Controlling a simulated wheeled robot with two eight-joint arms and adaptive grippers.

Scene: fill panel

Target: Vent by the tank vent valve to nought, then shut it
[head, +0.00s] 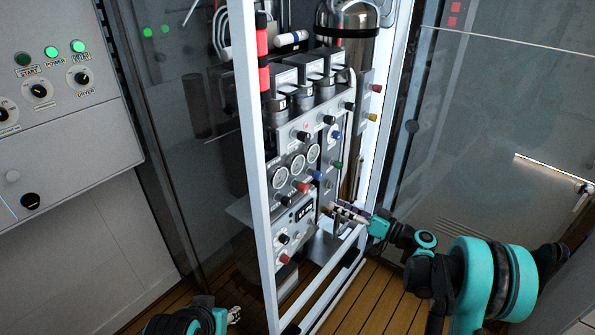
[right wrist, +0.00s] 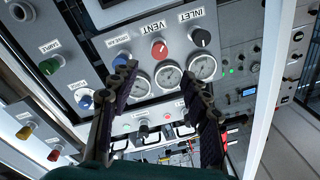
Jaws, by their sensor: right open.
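The red vent knob (right wrist: 158,49), labelled VENT, is on the grey panel beside the dark inlet knob (right wrist: 201,37). In the head view the red knob (head: 303,187) is below the row of gauges. Three round gauges (right wrist: 168,75) are near the knobs; their needles are too small to read. My right gripper (right wrist: 157,76) is open and empty, with its fingers spread in front of the gauges. In the head view the right gripper (head: 345,212) is at the panel's lower right, apart from the red knob. My left gripper (head: 234,314) is at the bottom edge, partly cut off.
A blue knob (right wrist: 120,60) is next to the vent knob. A green knob (right wrist: 48,66) is farther left. Yellow (right wrist: 24,132) and red (right wrist: 54,155) knobs are on the side strip. A white frame post (head: 250,150) stands in front of the panel. Glass flanks the cabinet.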

